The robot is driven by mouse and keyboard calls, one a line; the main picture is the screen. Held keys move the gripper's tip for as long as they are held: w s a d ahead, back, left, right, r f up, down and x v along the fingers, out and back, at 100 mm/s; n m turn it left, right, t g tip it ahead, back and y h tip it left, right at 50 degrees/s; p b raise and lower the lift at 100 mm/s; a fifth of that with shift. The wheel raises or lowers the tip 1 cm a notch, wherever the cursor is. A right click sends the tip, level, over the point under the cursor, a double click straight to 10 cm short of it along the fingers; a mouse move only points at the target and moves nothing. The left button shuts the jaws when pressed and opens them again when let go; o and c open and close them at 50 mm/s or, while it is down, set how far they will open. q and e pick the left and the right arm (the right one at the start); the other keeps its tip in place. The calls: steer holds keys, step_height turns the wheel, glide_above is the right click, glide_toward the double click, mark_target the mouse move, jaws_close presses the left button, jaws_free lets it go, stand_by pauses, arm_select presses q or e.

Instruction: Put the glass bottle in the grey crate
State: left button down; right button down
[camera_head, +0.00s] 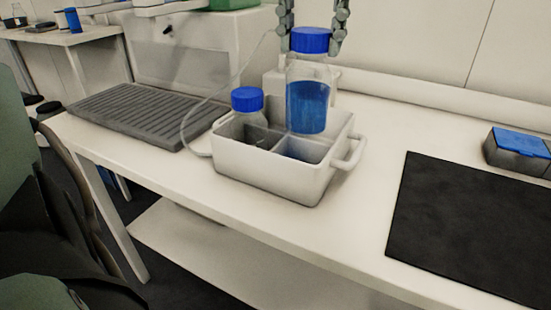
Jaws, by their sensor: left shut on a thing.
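A clear glass bottle (307,104) with blue liquid and a blue cap is upright. My left gripper (312,36) comes down from the top edge and is shut on it, one finger on each side of the cap. The light grey crate (268,182) stands on the bench, with dividers inside and a handle on its right side. The held bottle's base appears over the crate's right-hand compartments, and I cannot tell whether it touches anything. My right gripper is not in view.
A second blue-capped bottle (248,107) stands in the crate's left part. A ridged dark grey tray (140,112) lies to the left, with a pale tube near it. A black mat (470,225) and a blue-lidded box (518,150) are on the right.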

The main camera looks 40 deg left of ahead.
mark_target(303, 104)
arm_select(q)
steer(key=shift+s+a+f+n, duration=0.1)
steer(key=shift+a+f+n, duration=0.1)
steer(key=shift+f+n, duration=0.1)
step_height(303, 104, down, 6)
steer(key=shift+r, duration=0.1)
step_height(303, 104, down, 4)
steer(key=shift+r, duration=0.1)
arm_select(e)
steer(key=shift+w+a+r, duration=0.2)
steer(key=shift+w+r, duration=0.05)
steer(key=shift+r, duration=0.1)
arm_select(q)
steer(key=shift+f, duration=0.2)
steer(key=c, duration=1.2)
jaws_free()
steer(key=o, duration=0.4)
steer(key=shift+c, duration=0.2)
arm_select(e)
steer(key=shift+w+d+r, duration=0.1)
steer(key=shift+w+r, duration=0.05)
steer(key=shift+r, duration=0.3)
